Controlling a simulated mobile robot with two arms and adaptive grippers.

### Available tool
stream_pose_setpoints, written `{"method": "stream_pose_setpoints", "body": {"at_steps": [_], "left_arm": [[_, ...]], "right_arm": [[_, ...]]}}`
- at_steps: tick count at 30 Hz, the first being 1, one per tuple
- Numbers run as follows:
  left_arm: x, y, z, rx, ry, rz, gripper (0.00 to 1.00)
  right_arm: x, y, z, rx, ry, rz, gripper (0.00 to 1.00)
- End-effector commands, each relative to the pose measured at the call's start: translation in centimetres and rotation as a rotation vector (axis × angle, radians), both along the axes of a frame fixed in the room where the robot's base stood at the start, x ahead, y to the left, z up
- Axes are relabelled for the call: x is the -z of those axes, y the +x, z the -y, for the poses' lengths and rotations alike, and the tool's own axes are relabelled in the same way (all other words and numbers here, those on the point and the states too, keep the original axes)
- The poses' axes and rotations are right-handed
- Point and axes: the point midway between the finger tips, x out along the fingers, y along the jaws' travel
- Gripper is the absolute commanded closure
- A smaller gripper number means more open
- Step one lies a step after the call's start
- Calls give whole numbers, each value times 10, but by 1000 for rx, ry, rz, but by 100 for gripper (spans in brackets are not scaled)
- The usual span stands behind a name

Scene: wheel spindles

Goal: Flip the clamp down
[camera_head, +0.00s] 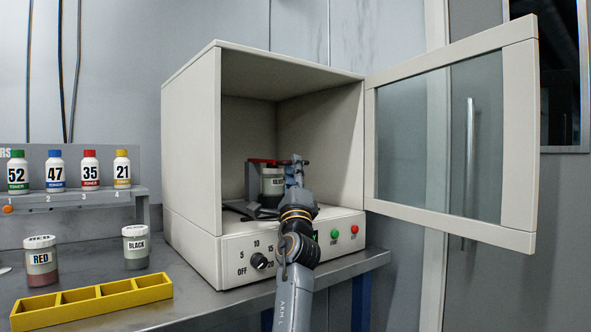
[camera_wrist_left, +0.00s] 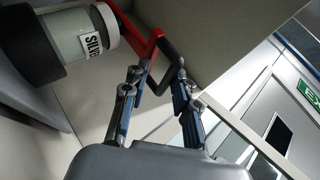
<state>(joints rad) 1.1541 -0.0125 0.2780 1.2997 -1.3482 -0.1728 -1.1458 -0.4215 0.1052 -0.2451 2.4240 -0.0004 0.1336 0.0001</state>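The red clamp (camera_head: 262,161) shows as a roughly level bar at the top of a jar (camera_head: 272,183) inside the open cabinet. I cannot tell whether it presses on the lid. In the left wrist view, the red clamp (camera_wrist_left: 139,45) runs beside the white lid of the jar (camera_wrist_left: 72,38), whose label reads "SILV...". A black handle (camera_wrist_left: 170,52) extends from the clamp. My left gripper (camera_head: 295,160) is inside the cabinet at the clamp's right end. In the wrist view its fingers (camera_wrist_left: 165,70) are apart, with the handle between their tips. My right gripper is out of view.
The cabinet (camera_head: 190,150) has its door (camera_head: 520,140) swung open to the right. A red jar (camera_head: 41,262), a black jar (camera_head: 136,248) and a yellow tray (camera_head: 95,301) stand on the bench at left. Toner bottles (camera_head: 90,171) line a rack behind.

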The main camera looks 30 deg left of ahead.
Motion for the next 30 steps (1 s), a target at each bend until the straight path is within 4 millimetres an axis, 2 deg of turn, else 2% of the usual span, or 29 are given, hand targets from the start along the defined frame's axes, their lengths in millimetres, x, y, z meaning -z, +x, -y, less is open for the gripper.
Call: {"method": "stream_pose_setpoints", "body": {"at_steps": [1,10,14,24,30], "left_arm": [[2,0,-5,-7,-7,-4,79],[3,-2,-2,-6,-5,-1,79],[13,-10,4,-6,-4,-2,79],[57,-53,35,-3,0,-2,79],[74,-70,47,-2,0,0,79]], "right_arm": [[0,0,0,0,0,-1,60],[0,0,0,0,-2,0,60],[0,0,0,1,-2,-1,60],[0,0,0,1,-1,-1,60],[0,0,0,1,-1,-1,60]]}}
